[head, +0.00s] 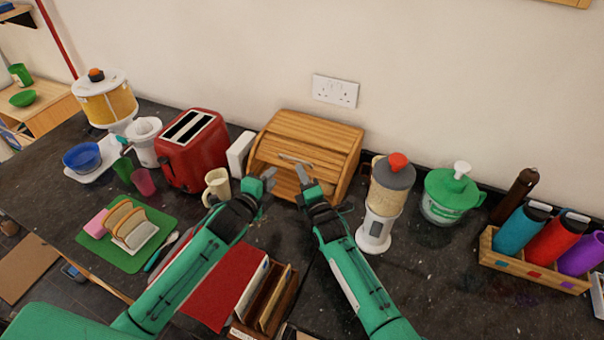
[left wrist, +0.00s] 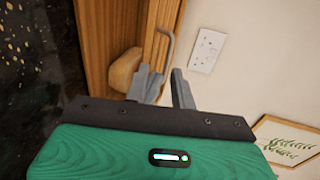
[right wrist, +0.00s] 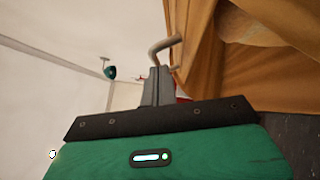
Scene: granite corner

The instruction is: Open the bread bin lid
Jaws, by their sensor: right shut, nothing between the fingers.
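The wooden bread bin (head: 330,134) stands against the wall, its slatted lid partly raised. The lid's metal handle (head: 296,160) crosses the front, with an opening below it. A loaf (left wrist: 124,69) shows inside in the left wrist view, and also in the right wrist view (right wrist: 258,22). My left gripper (head: 264,180) is open and empty in front of the bin's left side; its fingers are apart in its wrist view. My right gripper (head: 303,174) is shut and empty just below the handle. In the right wrist view its fingertips are close to the handle (right wrist: 163,44); contact is unclear.
A red toaster (head: 194,152) and cream mug (head: 217,186) stand left of the bin. A cereal dispenser (head: 387,200) and green-lidded tub (head: 449,195) stand right. A wooden rack (head: 264,300) lies between my arms. The counter right of my right arm is fairly clear.

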